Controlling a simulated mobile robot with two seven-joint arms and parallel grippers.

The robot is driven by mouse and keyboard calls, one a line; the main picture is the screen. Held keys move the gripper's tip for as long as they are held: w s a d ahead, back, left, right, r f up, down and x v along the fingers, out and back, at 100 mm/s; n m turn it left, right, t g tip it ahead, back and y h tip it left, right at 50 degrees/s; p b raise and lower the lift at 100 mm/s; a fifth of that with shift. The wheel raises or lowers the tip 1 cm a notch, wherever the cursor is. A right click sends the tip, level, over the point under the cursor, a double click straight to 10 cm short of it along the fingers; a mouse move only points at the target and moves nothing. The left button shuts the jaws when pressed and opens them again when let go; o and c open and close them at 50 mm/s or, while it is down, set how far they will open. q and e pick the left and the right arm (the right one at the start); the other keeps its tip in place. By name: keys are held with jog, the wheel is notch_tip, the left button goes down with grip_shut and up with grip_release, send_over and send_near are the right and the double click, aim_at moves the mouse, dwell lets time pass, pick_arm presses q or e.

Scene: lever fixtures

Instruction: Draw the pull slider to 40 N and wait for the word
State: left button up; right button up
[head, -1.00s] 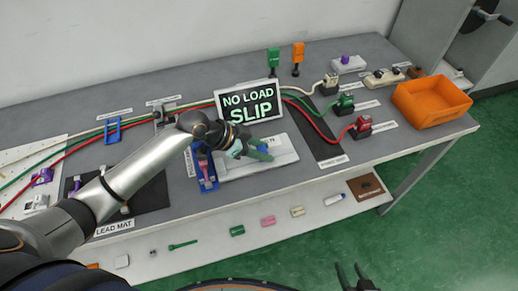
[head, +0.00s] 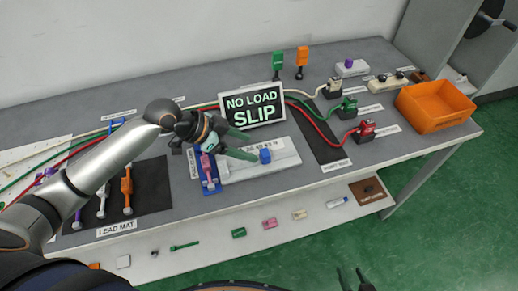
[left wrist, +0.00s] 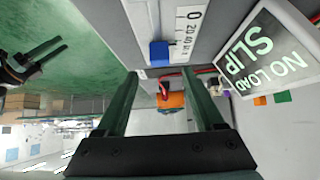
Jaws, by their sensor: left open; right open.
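The pull slider is a white block (head: 285,167) with a blue knob (head: 265,156) and a scale marked in N. In the left wrist view the knob (left wrist: 159,53) sits beside the scale near its 0 end. My left gripper (head: 250,147) is open and empty, close to the knob on its left and apart from it. Its two green fingers show in the left wrist view (left wrist: 162,74), with the knob beyond their tips. A display (head: 252,104) behind the slider reads NO LOAD SLIP. My right gripper (head: 355,279) is open and empty at the bottom edge, away from the table.
A blue stand with a pink lever (head: 207,168) stands directly left of the slider. The lead mat (head: 152,190) holds several clips. Plugs on cables (head: 348,105) and an orange bin (head: 436,107) are to the right. A lower shelf (head: 205,252) holds small parts.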

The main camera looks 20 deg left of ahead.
pick_arm(q)
jog(key=v, duration=0.5)
jog(key=shift+f, duration=0.1)
dwell(0.4)
